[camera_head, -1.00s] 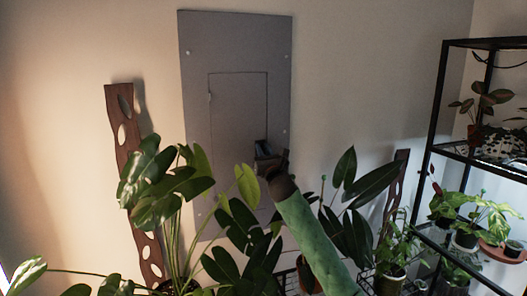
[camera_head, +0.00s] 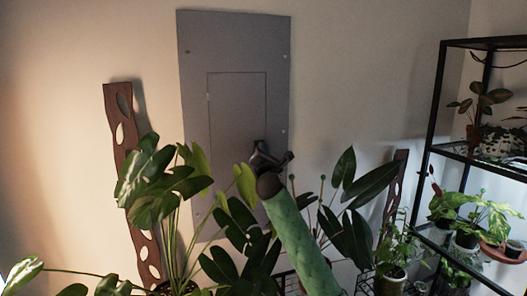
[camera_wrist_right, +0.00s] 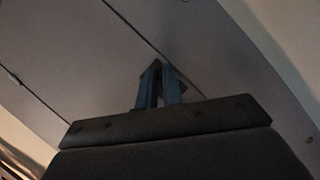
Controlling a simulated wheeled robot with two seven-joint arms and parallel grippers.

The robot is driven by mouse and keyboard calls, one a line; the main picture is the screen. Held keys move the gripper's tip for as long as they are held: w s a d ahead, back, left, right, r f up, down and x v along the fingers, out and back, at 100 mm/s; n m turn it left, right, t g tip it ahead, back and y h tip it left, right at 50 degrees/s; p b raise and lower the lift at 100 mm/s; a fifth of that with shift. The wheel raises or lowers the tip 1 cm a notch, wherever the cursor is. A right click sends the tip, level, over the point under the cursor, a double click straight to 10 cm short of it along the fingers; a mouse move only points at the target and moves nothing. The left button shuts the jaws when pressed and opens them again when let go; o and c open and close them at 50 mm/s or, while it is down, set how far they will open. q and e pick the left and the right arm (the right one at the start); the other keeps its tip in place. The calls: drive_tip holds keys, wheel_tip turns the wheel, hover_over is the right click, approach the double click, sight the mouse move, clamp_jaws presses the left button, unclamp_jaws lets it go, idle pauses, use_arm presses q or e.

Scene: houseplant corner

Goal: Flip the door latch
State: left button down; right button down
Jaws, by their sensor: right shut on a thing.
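A grey wall panel (camera_head: 195,60) has a thin-seamed inner door (camera_head: 232,112). My right gripper (camera_head: 258,149) is at the door's lower right edge, at the end of my green arm. In the right wrist view the door (camera_wrist_right: 85,65) spans the upper left, and its seam runs diagonally past the gripper (camera_wrist_right: 157,78). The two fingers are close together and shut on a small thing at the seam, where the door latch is. The latch is almost wholly hidden by the fingers, so its angle cannot be told. The door looks flush with the panel. My left gripper is not in view.
A large-leaved plant (camera_head: 160,185) stands in front of the panel's lower left. Broad dark leaves (camera_head: 360,195) flank my right arm. A black shelf rack (camera_head: 438,110) with potted plants stands right. A wavy brown wooden strip (camera_head: 118,145) is left of the panel.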

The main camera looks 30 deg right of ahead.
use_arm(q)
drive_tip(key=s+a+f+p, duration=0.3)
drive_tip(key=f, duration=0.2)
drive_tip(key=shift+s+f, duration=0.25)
use_arm(e)
drive_tip(key=m+g, duration=0.1)
drive_tip(key=m, duration=0.3)
drive_tip(key=m+g, duration=0.2)
drive_tip(key=m, duration=0.2)
drive_tip(key=f+m+g, duration=0.1)
drive_tip(key=m, duration=0.3)
drive_tip(key=shift+w+g+h, duration=0.1)
drive_tip(key=shift+g+h, duration=0.2)
drive_tip(key=shift+h, duration=0.1)
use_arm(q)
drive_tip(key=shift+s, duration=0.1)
use_arm(e)
drive_tip(key=c, duration=1.5)
unclamp_jaws()
drive_tip(key=shift+r, duration=0.1)
drive_tip(key=shift+c, duration=0.2)
drive_tip(key=shift+w+a, duration=0.1)
drive_tip(key=shift+a, duration=0.05)
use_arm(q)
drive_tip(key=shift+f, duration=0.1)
